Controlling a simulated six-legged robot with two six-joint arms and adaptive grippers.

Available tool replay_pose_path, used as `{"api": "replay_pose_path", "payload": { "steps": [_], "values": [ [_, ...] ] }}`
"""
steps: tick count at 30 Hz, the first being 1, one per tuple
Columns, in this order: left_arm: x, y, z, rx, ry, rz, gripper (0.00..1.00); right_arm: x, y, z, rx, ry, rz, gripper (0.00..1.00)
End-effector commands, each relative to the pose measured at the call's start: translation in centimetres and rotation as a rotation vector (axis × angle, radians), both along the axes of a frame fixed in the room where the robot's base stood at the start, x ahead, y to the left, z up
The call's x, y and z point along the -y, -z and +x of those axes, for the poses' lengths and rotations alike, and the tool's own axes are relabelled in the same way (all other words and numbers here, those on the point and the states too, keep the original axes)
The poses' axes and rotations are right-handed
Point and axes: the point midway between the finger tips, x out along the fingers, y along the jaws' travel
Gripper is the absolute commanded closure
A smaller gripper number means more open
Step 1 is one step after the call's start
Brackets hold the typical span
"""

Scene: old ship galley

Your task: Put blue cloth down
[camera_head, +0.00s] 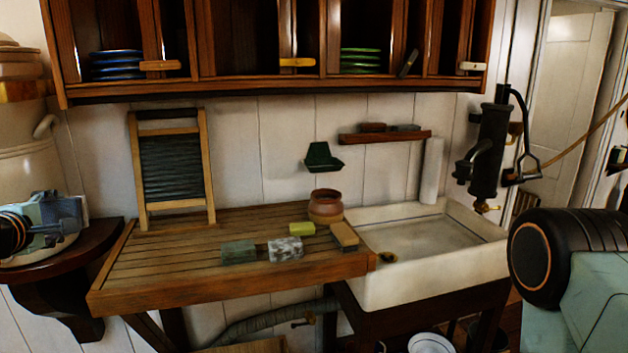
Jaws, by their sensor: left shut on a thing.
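My left gripper (52,208) is at the left edge of the head view, in front of the big cream jar and above the dark side shelf. It is shut on a small blue-grey folded thing (72,214), which looks like the blue cloth; the fingers partly hide it. The gripper is apart from the slatted wooden drainboard (170,267), to its left. On the drainboard lie a dark green folded piece (238,252), a grey-white speckled piece (285,249) and a yellow-green block (302,229). A right arm link of mine shows at the right; the right gripper is out of view.
A brown pot (325,207) and a wooden brush (344,236) stand near the white sink (430,238). A washboard (172,167) leans on the wall. A dark cabinet (240,92) hangs above. The left and front of the drainboard are clear.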

Motion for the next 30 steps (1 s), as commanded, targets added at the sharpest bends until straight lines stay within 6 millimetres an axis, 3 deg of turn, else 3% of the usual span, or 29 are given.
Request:
{"api": "replay_pose_path", "payload": {
  "steps": [8,30],
  "values": [
    [-0.1,3.2,0.1,-0.001,-0.001,0.0,0.74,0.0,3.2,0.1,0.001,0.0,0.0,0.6],
    [-0.1,14.4,-0.2,0.0,-0.001,-0.001,0.74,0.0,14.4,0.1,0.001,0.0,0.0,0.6]
  ]
}}
